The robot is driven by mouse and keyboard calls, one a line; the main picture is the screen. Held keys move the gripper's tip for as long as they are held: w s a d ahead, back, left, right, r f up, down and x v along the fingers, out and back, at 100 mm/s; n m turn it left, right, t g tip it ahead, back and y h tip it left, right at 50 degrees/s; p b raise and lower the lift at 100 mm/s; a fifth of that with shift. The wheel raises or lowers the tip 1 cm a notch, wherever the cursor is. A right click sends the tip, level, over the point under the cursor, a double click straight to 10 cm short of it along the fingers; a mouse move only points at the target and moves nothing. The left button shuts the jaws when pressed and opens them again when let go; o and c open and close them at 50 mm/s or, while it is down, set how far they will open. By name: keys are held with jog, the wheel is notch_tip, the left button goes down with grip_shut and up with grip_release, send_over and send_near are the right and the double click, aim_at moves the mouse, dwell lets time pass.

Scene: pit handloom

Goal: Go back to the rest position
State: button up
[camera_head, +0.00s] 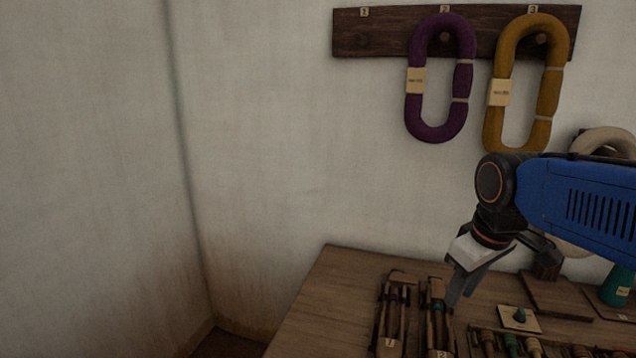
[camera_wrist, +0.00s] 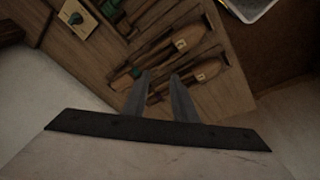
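My gripper (camera_head: 462,288) points down over the wooden table in the head view, above and beside the rack of shuttles labelled 2. In the wrist view its two fingers (camera_wrist: 160,78) stand apart with nothing between them. The shuttles and the table top show beyond the fingertips there. The fingertips look clear of the shuttles, though the exact height is hard to tell.
The table (camera_head: 318,310) carries shuttles in a rack labelled 1 (camera_head: 391,318), a small card with a green piece (camera_head: 519,317) and a teal cone (camera_head: 617,288). Purple (camera_head: 420,118) and mustard (camera_head: 545,100) yarn skeins hang on the wall pegs. The table's left end is bare.

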jog(key=s+d+f+m+t, duration=0.1)
jog(key=s+f+m, duration=0.4)
jog(key=s+f, duration=0.3)
jog(key=s, duration=0.3)
jog(key=shift+d+f+t, duration=0.15)
jog(key=shift+d+t, duration=0.1)
jog(key=shift+t, duration=0.15)
